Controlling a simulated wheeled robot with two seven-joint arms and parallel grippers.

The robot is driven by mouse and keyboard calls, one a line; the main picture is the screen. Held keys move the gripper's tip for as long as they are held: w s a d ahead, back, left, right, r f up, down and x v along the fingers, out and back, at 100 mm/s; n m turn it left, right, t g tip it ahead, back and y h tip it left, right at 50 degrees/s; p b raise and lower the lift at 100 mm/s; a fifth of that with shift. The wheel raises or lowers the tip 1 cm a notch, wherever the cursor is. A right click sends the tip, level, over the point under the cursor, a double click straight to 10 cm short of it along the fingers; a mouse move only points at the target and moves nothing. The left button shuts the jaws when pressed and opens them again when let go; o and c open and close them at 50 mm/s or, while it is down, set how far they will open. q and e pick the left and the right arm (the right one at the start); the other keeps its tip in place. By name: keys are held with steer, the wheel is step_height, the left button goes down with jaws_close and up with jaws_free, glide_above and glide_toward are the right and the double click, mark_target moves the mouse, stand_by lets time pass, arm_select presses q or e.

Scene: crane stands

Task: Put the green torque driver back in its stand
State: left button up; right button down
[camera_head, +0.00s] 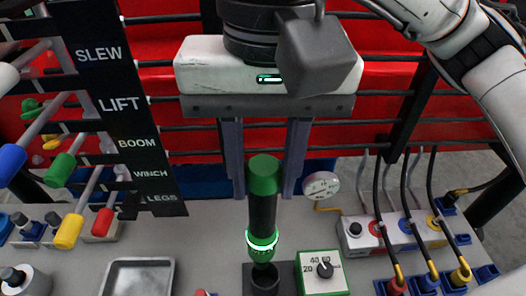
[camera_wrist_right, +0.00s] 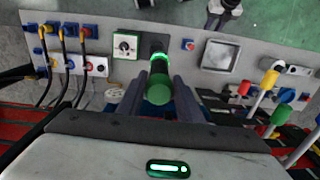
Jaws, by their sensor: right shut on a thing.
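The green torque driver (camera_head: 263,210) stands roughly upright in the head view, with a green cap, a dark body and a glowing green ring low down. My right gripper (camera_head: 264,188) comes down from above and is shut on the driver, one finger on each side. The wrist view shows the driver (camera_wrist_right: 158,82) between the same fingers (camera_wrist_right: 157,92). The driver's lower end is at a dark square stand (camera_head: 249,283) on the grey bench. I cannot tell whether the tip is inside the stand or just above it.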

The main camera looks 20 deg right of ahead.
mark_target(265, 203)
steer(key=shift+d+r, duration=0.1)
steer(key=shift+d, duration=0.05)
steer(key=shift+r, duration=0.1)
stand_by(0.3)
step_height(265, 203, down, 5)
steer(key=b, duration=0.4)
steer(key=shift+r+b, duration=0.15)
steer(key=shift+b, duration=0.15)
steer(key=shift+f+b, duration=0.5)
steer(key=shift+m, duration=0.3)
steer(key=shift+m+b, duration=0.3)
steer(key=shift+m, duration=0.9)
